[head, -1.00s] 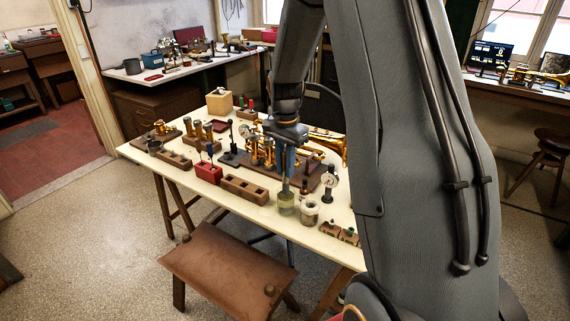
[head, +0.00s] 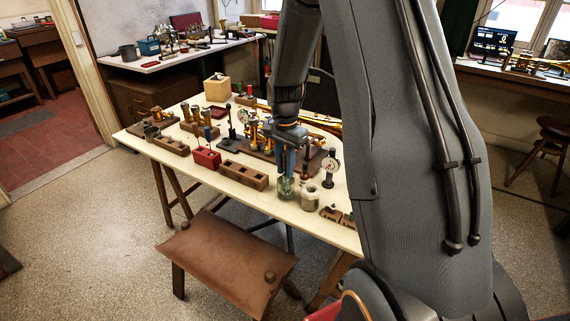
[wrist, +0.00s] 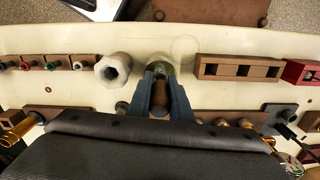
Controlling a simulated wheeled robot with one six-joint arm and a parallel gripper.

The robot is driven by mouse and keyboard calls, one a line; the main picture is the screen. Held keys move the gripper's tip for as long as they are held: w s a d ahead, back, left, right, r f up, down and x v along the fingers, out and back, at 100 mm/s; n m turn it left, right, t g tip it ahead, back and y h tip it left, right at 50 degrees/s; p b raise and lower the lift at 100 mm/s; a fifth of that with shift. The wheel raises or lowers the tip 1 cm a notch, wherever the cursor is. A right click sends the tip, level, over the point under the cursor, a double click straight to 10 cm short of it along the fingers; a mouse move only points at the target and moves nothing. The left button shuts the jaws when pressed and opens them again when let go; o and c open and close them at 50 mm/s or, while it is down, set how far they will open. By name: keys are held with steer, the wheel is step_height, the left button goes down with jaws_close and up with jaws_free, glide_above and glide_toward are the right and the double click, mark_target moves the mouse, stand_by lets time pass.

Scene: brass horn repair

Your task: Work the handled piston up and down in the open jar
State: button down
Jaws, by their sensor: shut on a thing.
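The open jar (head: 286,188) is small, clear and greenish, and stands near the front edge of the cream table. It also shows in the wrist view (wrist: 158,67), just beyond my fingertips. My gripper (head: 287,172) points down over the jar, its blue fingers close to the rim. In the wrist view my gripper (wrist: 162,92) is shut on the brown handle of the piston (wrist: 159,97), which stands between the fingers. The piston's lower end is hidden by the handle and the jar, so its depth is unclear.
A whitish pot (head: 309,196) stands close to the right of the jar. A wooden block with square holes (head: 244,176) lies to the left. A dial gauge (head: 329,168) and brass horn parts are behind. A brown bench (head: 226,258) stands in front of the table.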

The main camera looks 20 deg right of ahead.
steer(key=shift+f, duration=0.25)
steer(key=shift+r+p, duration=1.35)
steer(key=shift+r, duration=0.45)
steer(key=shift+f, duration=0.15)
steer(key=shift+f+b, duration=0.75)
steer(key=shift+f, duration=0.95)
steer(key=shift+r+p, duration=1.35)
steer(key=shift+r, duration=0.5)
steer(key=shift+f, duration=0.1)
